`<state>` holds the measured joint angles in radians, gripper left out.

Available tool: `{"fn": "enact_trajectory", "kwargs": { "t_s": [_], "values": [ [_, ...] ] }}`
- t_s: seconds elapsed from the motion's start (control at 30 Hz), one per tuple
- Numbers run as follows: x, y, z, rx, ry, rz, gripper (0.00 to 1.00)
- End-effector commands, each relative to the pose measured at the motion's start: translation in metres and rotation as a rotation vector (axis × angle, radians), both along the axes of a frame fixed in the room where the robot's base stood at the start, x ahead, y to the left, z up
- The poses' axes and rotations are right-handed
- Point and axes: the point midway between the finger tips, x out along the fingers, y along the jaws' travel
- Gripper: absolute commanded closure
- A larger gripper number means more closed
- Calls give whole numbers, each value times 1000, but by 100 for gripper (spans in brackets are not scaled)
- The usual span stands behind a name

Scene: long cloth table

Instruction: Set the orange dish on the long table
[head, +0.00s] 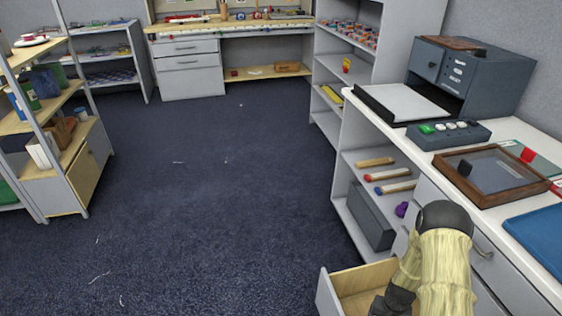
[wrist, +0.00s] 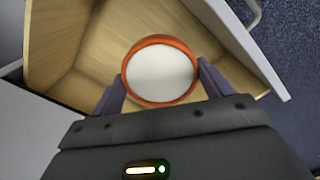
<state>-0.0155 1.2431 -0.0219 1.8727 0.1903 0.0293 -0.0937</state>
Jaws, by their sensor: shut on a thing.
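The orange dish (wrist: 162,72) shows in the wrist view as a round orange rim with a pale, whitish middle. My gripper (wrist: 161,80) is shut on it, with one dark finger against each side. The dish is inside or just above an open wooden drawer (wrist: 60,82); I cannot tell whether it touches the drawer floor. In the head view the drawer (head: 368,279) stands pulled out at the bottom, with my arm reaching down over it. The dish is hidden there. I cannot tell which surface is the long table; a long workbench (head: 265,31) stands at the back.
A white counter (head: 478,205) on the right carries a grey cabinet (head: 440,82), a button box (head: 448,134), a wood-framed case (head: 492,172) and a blue mat (head: 541,235). Shelves (head: 62,168) stand at the left. The dark carpet (head: 200,190) between is mostly clear.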

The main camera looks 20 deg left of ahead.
Motion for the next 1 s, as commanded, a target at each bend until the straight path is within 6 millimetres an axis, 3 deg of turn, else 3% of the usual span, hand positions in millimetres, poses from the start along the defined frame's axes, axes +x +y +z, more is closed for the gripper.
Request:
{"fn": "enact_trajectory", "kwargs": {
  "t_s": [0.03,0.1,0.8,1.0],
  "values": [
    [-2,0,21,0,0,4,62],
    [-4,0,32,1,1,10,62],
    [-27,2,154,11,-1,70,62],
    [-32,3,176,14,-2,84,62]
  ]
}}
